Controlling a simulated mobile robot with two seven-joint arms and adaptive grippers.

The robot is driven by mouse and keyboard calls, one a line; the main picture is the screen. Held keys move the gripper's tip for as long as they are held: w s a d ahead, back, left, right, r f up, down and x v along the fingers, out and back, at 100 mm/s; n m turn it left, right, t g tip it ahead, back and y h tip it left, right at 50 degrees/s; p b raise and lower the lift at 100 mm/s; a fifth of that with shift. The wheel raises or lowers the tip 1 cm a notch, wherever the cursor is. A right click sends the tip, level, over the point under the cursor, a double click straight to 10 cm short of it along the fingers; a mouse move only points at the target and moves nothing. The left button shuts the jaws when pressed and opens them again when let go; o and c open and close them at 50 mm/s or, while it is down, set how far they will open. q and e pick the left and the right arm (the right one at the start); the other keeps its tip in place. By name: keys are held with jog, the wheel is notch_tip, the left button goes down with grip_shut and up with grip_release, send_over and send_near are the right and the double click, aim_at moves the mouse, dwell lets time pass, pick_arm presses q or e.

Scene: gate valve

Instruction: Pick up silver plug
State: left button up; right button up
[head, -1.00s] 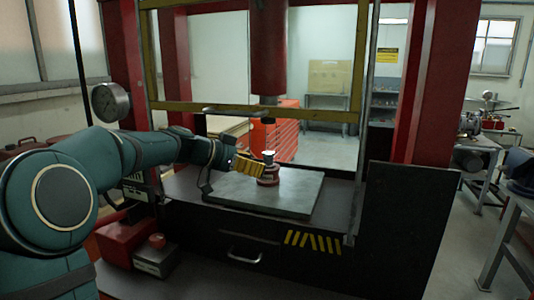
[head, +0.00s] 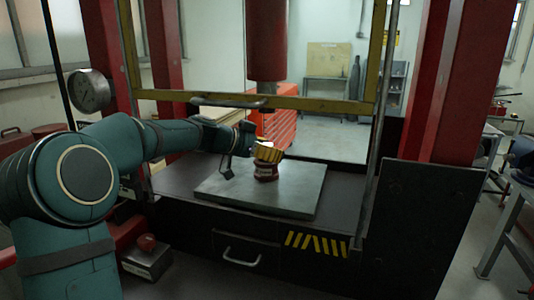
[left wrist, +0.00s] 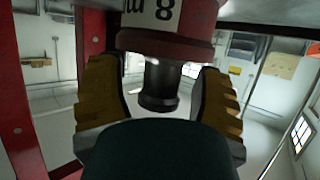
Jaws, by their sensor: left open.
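The red valve body (head: 266,171) with a pale label stands upright on the grey plate (head: 225,192) of the press. Its top, where the silver plug sits, is hidden behind my yellow fingers in the head view. My left gripper (head: 269,153) is at that top. The left wrist view looks upside down: the red body with a white label and an "8" (left wrist: 170,42) is at the top. The plug (left wrist: 160,88), dark in shadow, points down between the two open yellow fingers (left wrist: 160,100). Gaps show on both sides. My right gripper is not in view.
The red press ram (head: 266,40) hangs above the plate. A yellow crossbar (head: 310,103) with a grey handle (head: 228,101) crosses in front, above my forearm. Red posts (head: 445,90) stand at the sides. The plate's right side is clear.

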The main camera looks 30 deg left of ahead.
pick_arm(q)
jog(key=shift+w+d+f, duration=0.2)
jog(key=shift+w, duration=0.25)
grip_shut()
jog(key=shift+r, duration=0.1)
